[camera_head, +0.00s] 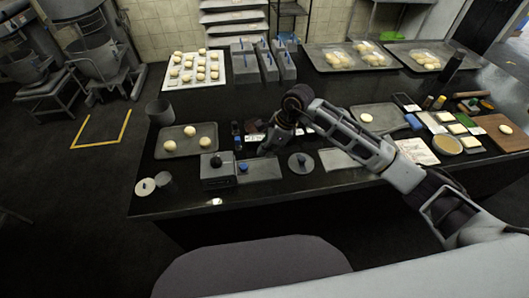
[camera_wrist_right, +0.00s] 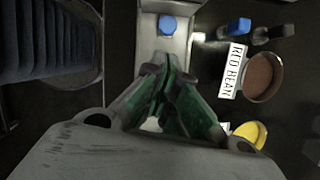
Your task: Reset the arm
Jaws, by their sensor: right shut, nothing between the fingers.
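My right arm comes in from the right in the head view and reaches over the black table (camera_head: 300,195). Its gripper (camera_head: 268,148) points down near the middle of the table, behind the grey scale-like device with a blue knob (camera_head: 258,170). In the right wrist view the two green-sided fingers (camera_wrist_right: 163,78) are together with nothing between them. A grey device with a blue knob (camera_wrist_right: 168,25) lies beyond the fingertips there. My left arm and gripper are not in view.
A tray with dough balls (camera_head: 172,150) lies at left. A white tray of dough (camera_head: 180,83) and covered trays (camera_head: 330,66) are at the back. The wrist view shows a RED BEAN label (camera_wrist_right: 232,75), a brown-filled bowl (camera_wrist_right: 263,77) and a yellow-filled bowl (camera_wrist_right: 250,132).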

